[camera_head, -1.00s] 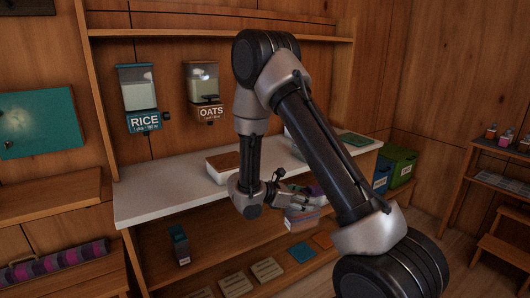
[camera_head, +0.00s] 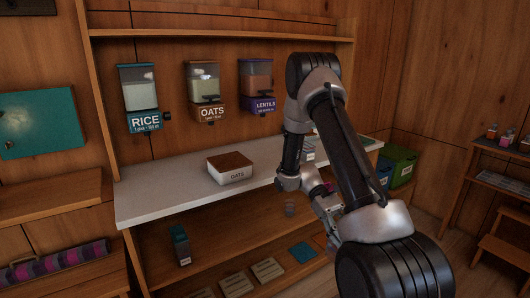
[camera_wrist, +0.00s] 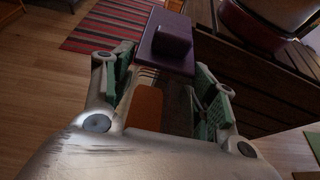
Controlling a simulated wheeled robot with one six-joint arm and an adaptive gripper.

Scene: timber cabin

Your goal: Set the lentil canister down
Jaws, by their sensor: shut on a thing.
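The lentil canister shows in the wrist view as a purple block-like end (camera_wrist: 172,42) with a clear-looking body and an orange-brown fill (camera_wrist: 147,105). My gripper (camera_wrist: 164,68) is shut on it, with the green pads on either side of its body. It is held in the air, with floor and dark slats seen beyond it. In the head view my gripper (camera_head: 328,203) is low in front of the shelf unit's right part. My arm hides most of it and the canister there.
A white counter (camera_head: 150,203) bears an OATS tub (camera_head: 231,176); its left part is clear. RICE (camera_head: 143,122), OATS (camera_head: 211,112) and LENTILS (camera_head: 264,104) dispensers hang above. Dark slats (camera_wrist: 262,85) lie right of the canister.

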